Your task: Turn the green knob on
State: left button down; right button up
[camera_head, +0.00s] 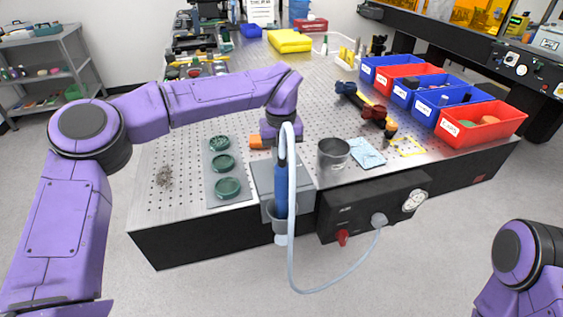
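Three dark green round pieces lie in a row on a grey plate (212,200) at the table's left front: a far one (218,143), a middle one (223,163) and a near one (228,187). I cannot tell whether any is the green knob; no other clear green knob shows. My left arm reaches in from the left above the table, and its wrist points down right of these pieces.
A black front panel (385,198) carries a red knob (343,238), a gauge (414,200) and a pale looping hose (350,277). Red and blue bins (480,126) line the right edge.

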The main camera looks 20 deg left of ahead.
pick_arm(q)
jog(key=shift+w+n+b, duration=0.1)
jog(key=shift+n+b, duration=0.2)
jog(key=shift+n, duration=0.3)
jog(key=shift+r, duration=0.15)
jog(key=c, duration=1.1)
grip_release()
notch_tip(320, 180, up, 10)
jog(key=shift+r, duration=0.2)
